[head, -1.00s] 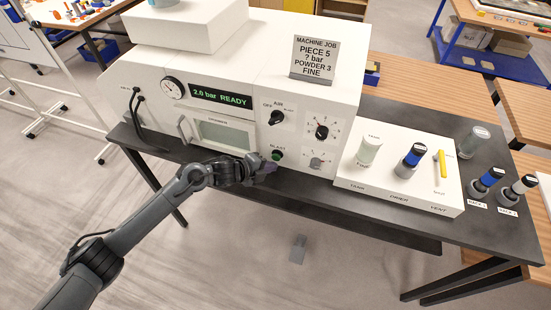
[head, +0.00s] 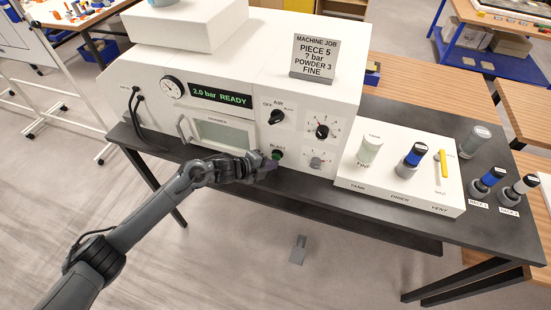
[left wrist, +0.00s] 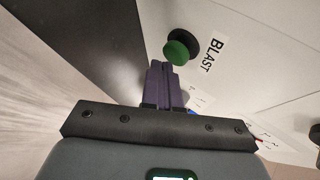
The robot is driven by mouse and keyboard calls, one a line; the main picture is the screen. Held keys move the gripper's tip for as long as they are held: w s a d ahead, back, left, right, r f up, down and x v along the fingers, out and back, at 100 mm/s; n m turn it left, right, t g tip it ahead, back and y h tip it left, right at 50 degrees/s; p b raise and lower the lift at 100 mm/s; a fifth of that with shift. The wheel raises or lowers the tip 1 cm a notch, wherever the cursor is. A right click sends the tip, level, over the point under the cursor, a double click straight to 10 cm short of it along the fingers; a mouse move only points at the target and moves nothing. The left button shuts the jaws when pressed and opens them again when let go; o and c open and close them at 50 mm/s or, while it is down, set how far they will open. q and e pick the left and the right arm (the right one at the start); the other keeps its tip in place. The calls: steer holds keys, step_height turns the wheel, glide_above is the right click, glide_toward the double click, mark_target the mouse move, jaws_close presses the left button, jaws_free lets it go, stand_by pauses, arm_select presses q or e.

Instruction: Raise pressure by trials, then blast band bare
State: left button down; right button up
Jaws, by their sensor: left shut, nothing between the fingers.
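The white blasting machine (head: 215,60) stands on a dark bench, and its display (head: 221,96) reads "2.0 bar READY". A round gauge (head: 171,87) is left of the display. The green BLAST button (head: 277,154) is low on the front; the left wrist view shows it (left wrist: 181,47) just beyond my fingertips. My left gripper (head: 268,166) is shut and empty, its purple fingers close below the button; contact is not clear. The AIR knob (head: 276,116) and two dials, upper (head: 322,131) and lower (head: 316,162), are to the right. The band is not visible. My right gripper is out of view.
A job card (head: 315,58) on top reads "PIECE 5, ? bar, POWDER 3, FINE". The chamber window (head: 222,133) is beside my wrist. A white panel (head: 400,196) at right carries a tank jar (head: 369,152), a blue-capped container (head: 411,160) and a yellow lever (head: 443,163). Capped containers stand farther right.

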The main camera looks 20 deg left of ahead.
arm_select(q)
steer(key=shift+w, duration=0.3)
stand_by(0.4)
steer(key=shift+w+b, duration=0.15)
steer(key=shift+b, duration=0.2)
stand_by(0.9)
stand_by(0.6)
steer(key=shift+s+r+p, duration=0.1)
steer(key=shift+s+p, duration=0.25)
steer(key=shift+s, duration=0.5)
